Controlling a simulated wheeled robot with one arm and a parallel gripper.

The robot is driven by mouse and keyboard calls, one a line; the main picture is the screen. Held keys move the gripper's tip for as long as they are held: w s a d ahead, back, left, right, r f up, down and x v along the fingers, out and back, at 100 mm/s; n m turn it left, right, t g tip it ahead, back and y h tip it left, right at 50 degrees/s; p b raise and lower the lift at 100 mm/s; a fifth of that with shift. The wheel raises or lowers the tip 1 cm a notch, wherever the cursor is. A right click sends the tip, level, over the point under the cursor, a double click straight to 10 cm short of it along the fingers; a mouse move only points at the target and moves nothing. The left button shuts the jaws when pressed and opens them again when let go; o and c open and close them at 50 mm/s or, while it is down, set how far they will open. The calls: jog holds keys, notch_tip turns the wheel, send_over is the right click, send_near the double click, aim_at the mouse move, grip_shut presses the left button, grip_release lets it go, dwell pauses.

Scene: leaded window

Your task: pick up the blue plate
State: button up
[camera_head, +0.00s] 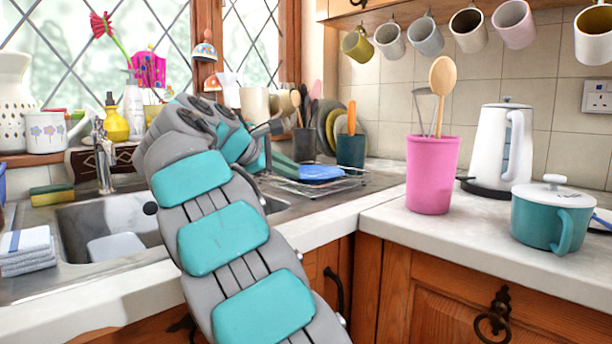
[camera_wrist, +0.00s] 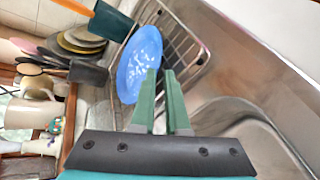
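The blue plate (camera_head: 320,172) lies on a wire dish rack (camera_head: 305,186) on the sink's drainer in the head view. In the wrist view the plate (camera_wrist: 138,62) has pale specks on its face and sits close ahead of my fingers. My gripper (camera_wrist: 159,77) has its two green fingers a little apart with a narrow gap between them. The left finger overlaps the plate's near edge in the picture, and the right finger is just beside its rim. I cannot tell whether either touches it. In the head view my arm hides much of my gripper.
A teal utensil holder (camera_head: 350,151) and a row of upright plates (camera_head: 331,125) stand behind the rack. A pink utensil pot (camera_head: 431,175), a white kettle (camera_head: 502,145) and a teal lidded pot (camera_head: 551,217) stand on the right counter. The sink basin (camera_head: 85,225) is at the left.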

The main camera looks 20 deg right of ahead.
aim_at(311, 180)
jog(key=shift+w+d+f, duration=0.25)
jog(key=shift+w+d, duration=0.1)
jog(key=shift+d, duration=0.05)
jog(key=x, duration=0.6)
jog(key=shift+d+f+b, duration=0.1)
jog(key=shift+d+b, duration=0.2)
jog(key=shift+d, duration=0.1)
grip_shut()
jog(key=shift+f, duration=0.1)
jog(key=shift+f, duration=0.25)
dwell(0.4)
jog(key=shift+r, duration=0.1)
